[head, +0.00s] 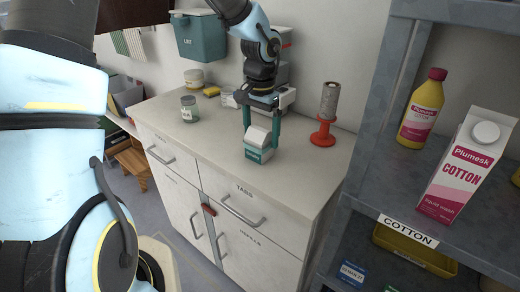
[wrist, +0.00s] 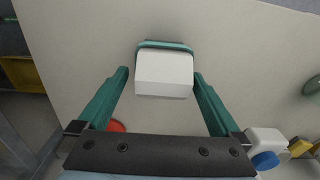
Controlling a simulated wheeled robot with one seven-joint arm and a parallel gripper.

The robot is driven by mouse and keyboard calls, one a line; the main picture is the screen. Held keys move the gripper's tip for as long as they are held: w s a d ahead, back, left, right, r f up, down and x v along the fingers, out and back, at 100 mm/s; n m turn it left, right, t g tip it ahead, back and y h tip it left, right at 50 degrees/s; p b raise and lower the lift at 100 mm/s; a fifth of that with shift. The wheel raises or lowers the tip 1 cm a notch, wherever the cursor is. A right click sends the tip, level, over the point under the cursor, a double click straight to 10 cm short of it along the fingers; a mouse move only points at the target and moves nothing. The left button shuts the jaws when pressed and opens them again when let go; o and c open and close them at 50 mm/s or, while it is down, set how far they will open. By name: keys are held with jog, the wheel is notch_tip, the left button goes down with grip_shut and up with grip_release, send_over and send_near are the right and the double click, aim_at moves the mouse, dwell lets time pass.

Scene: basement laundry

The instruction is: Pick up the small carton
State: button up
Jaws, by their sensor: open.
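The small carton (head: 259,145), white on top with a teal lower part, stands upright on the white cabinet top (head: 300,172). My gripper (head: 262,122) is above the cabinet with its teal fingers pointing down around the carton's sides. In the wrist view the carton's white top (wrist: 164,75) lies between the two fingertips of the gripper (wrist: 160,77). The fingers are apart, with a gap visible on each side of the carton. The carton's lower part is mostly hidden in the wrist view.
A red holder with a grey roll (head: 328,105) stands to the right of the carton. A glass jar (head: 189,108) is to the left. A grey shelf at right holds a large Plumesk carton (head: 464,168) and a yellow bottle (head: 422,110). The cabinet's front top is clear.

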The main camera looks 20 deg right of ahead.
notch_tip(320, 180, down, 4)
jog(key=shift+a+f+p, duration=0.1)
jog(key=shift+a+p, duration=0.05)
jog(key=shift+p, duration=0.3)
jog(key=shift+c, duration=0.2)
jog(key=shift+w, duration=0.1)
jog(key=c, duration=1.2)
jog(key=shift+c, duration=0.2)
